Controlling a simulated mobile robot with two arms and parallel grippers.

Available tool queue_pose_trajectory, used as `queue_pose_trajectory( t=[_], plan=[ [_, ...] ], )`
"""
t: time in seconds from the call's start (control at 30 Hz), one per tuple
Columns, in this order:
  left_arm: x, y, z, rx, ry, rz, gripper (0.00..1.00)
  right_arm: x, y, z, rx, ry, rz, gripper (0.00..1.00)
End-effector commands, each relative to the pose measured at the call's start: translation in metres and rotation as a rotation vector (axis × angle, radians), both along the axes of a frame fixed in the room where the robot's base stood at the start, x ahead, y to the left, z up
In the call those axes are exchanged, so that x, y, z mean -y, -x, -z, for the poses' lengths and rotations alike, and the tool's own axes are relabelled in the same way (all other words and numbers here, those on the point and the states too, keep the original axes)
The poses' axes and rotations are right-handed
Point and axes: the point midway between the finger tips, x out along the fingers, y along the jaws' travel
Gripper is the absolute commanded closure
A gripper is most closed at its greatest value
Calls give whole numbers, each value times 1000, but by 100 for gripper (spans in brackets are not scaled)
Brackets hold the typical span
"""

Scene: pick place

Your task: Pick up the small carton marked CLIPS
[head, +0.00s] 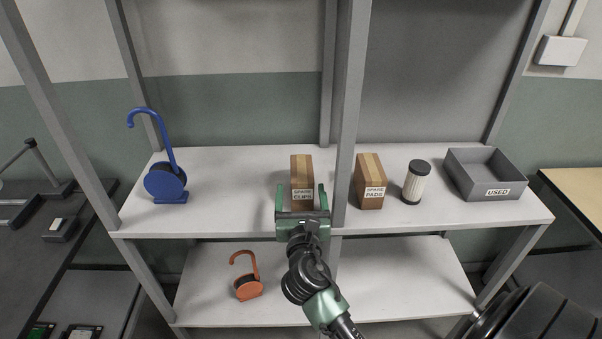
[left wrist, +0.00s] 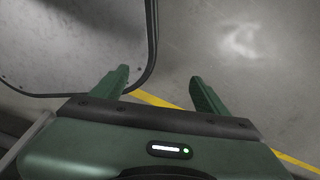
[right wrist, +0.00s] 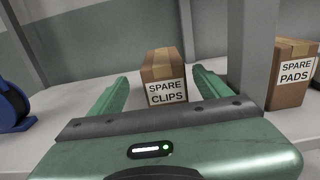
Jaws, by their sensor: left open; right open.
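The small carton marked SPARE CLIPS (head: 301,170) stands upright on the upper shelf, left of the middle post. My right gripper (head: 302,192) is open at the shelf's front edge, with its fingers pointing at the carton. In the right wrist view the carton (right wrist: 164,78) stands ahead, between the lines of the two open fingers (right wrist: 160,90); I cannot tell whether the tips reach past its front face. My left gripper (left wrist: 160,85) is open and empty above a grey floor with a yellow line; it is not in the head view.
A similar carton marked SPARE PADS (head: 370,182) stands right of the post (head: 348,120). Further right are a black-capped filter (head: 415,182) and a grey bin marked USED (head: 489,186). A blue hooked reel (head: 165,183) stands far left; an orange one (head: 247,287) is on the lower shelf.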

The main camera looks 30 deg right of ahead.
Motion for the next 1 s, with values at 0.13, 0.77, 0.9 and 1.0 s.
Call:
queue_pose_trajectory(
  t=[0.13,0.77,0.9,1.0],
  plan=[
    [-1,4,-1,-6,-1,0,26,4,-4,-4,2,12,4,22],
    [-10,17,-12,-25,-13,3,26,45,-64,-2,1,11,4,22],
    [-9,12,-12,-17,-11,3,26,45,-64,-2,1,11,4,22],
    [-9,10,-12,-14,-11,3,26,45,-64,-2,1,11,4,30]
  ],
)
